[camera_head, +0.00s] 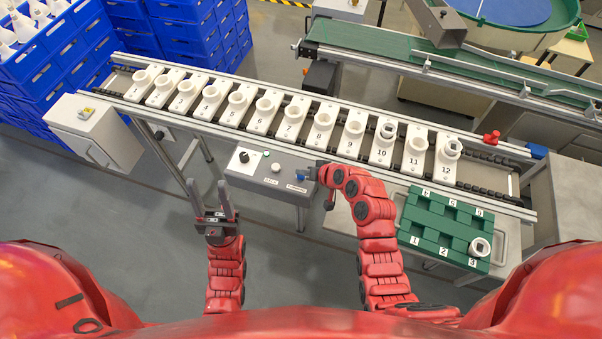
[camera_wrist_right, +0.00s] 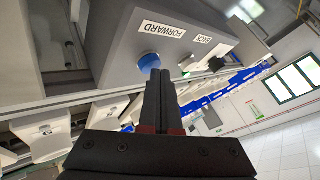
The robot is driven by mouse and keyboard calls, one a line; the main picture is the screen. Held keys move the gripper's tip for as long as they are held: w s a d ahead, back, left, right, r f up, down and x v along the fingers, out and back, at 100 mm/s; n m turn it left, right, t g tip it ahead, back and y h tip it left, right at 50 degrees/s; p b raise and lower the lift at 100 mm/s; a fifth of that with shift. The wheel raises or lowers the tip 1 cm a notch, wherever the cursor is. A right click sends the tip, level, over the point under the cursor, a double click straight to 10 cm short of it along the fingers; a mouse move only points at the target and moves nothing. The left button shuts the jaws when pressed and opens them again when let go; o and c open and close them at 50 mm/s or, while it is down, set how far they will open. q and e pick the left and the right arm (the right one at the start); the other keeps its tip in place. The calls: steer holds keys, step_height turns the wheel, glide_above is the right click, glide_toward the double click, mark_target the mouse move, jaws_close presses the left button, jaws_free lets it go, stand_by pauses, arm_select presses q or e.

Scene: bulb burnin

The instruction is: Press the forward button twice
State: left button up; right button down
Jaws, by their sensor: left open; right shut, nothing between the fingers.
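The grey control box (camera_head: 246,178) stands in front of the conveyor. Its blue forward button (camera_head: 301,177) is at the right end, above the FORWARD label; it also shows in the right wrist view (camera_wrist_right: 149,62). A back button (camera_head: 276,167) sits to its left. My right gripper (camera_head: 316,169) is shut and empty at the box's right end. In the right wrist view its fingertips (camera_wrist_right: 160,74) are right at the blue button; I cannot tell whether they touch it. My left gripper (camera_head: 207,184) is open and empty, left of the box.
The conveyor (camera_head: 339,115) carries several numbered white socket carriers; those at 10 and 12 hold something. A green numbered tray (camera_head: 425,232) lies on a side table at right. Blue crates (camera_head: 60,70) and a grey cabinet (camera_head: 90,130) stand at left.

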mark_target(303, 177)
stand_by(0.4)
steer(key=shift+r+p, duration=0.4)
steer(key=shift+r, duration=0.5)
steer(key=shift+r+p, duration=1.2)
steer(key=shift+r, duration=1.25)
